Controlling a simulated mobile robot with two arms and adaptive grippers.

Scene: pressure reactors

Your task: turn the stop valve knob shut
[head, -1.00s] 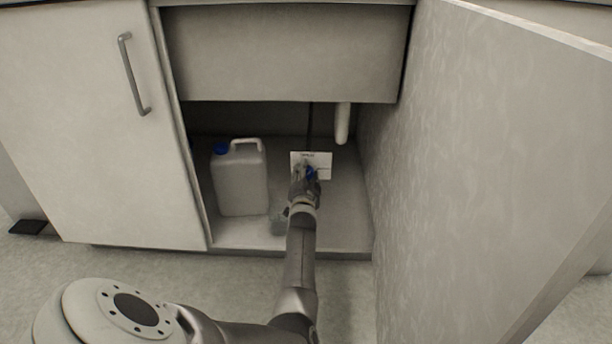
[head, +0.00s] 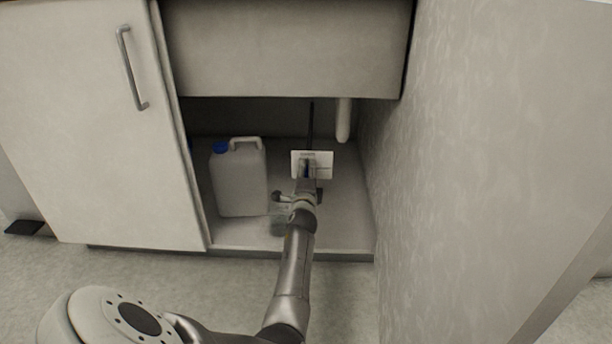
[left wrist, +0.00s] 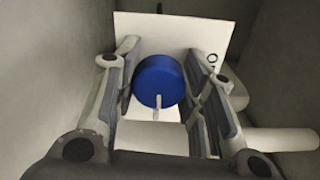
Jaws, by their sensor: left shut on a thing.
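The blue stop valve knob (left wrist: 158,81) sits in front of a white plate (left wrist: 205,30) in the left wrist view. A short pale pointer shows at its lower edge. My left gripper (left wrist: 160,85) has one finger on each side of the knob and is shut on it. My right gripper is not in view.
A white jug (head: 240,182) with a blue cap stands left of my arm on the cabinet floor. A clear vessel (head: 278,222) stands close beside the arm. An open door (head: 480,150) bounds the right. A white pipe (head: 343,120) hangs behind.

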